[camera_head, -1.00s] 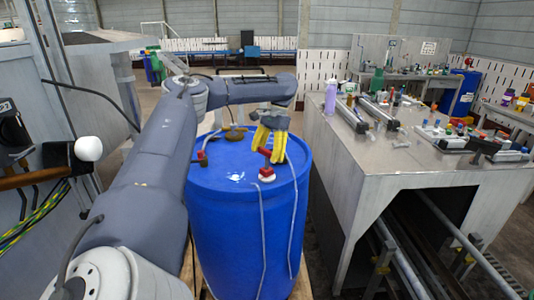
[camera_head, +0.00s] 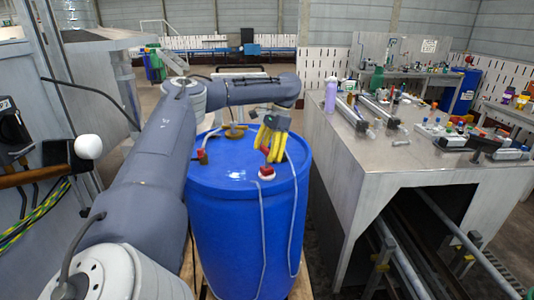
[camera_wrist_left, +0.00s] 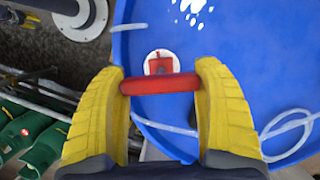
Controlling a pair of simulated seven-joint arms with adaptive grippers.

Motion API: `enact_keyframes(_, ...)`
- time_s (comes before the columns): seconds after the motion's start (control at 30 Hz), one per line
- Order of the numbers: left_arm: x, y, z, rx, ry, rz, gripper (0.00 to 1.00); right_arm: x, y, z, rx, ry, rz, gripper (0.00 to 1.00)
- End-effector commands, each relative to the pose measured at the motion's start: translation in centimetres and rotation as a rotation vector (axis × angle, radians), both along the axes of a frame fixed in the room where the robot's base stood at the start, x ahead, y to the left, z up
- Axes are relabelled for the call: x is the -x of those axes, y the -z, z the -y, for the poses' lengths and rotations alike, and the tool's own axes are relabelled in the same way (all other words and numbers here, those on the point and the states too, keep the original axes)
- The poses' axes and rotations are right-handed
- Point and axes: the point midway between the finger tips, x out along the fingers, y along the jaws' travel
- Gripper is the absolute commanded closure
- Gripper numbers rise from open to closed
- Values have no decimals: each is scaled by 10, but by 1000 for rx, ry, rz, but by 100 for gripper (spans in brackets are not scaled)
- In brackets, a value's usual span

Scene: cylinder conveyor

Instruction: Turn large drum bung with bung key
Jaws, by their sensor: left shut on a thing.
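The blue drum (camera_head: 225,215) stands upright in front of me, and its top also shows in the left wrist view (camera_wrist_left: 240,60). My left gripper (camera_head: 270,152) has yellow fingers and reaches down over the right part of the drum top. In the left wrist view the fingers (camera_wrist_left: 160,86) are shut on the red bar of the bung key (camera_wrist_left: 160,84), one at each end. Just beyond the bar is a white, round bung (camera_wrist_left: 151,67) with a red piece in it; it also shows in the head view (camera_head: 267,177). The contact between key and bung is unclear. My right gripper is not in view.
A small red fitting (camera_head: 202,157) and a brownish tool (camera_head: 235,131) are on the drum top. Grey cords (camera_head: 264,230) hang down its front. A grey metal table (camera_head: 345,165) with cylinders and a purple bottle (camera_head: 330,96) stands close on the right.

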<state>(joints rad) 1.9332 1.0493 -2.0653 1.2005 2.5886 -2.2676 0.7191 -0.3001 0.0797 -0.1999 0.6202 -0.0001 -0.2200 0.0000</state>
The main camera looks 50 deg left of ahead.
Motion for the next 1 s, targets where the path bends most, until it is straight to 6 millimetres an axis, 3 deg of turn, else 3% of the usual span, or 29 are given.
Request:
enact_keyframes(0.4,0,0,0,1,80,0,78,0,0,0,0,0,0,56)
enact_keyframes(0.73,1,0,0,1,349,-2,78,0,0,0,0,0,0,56)
enact_keyframes(1.0,1,0,0,0,367,-2,78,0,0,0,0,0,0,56)
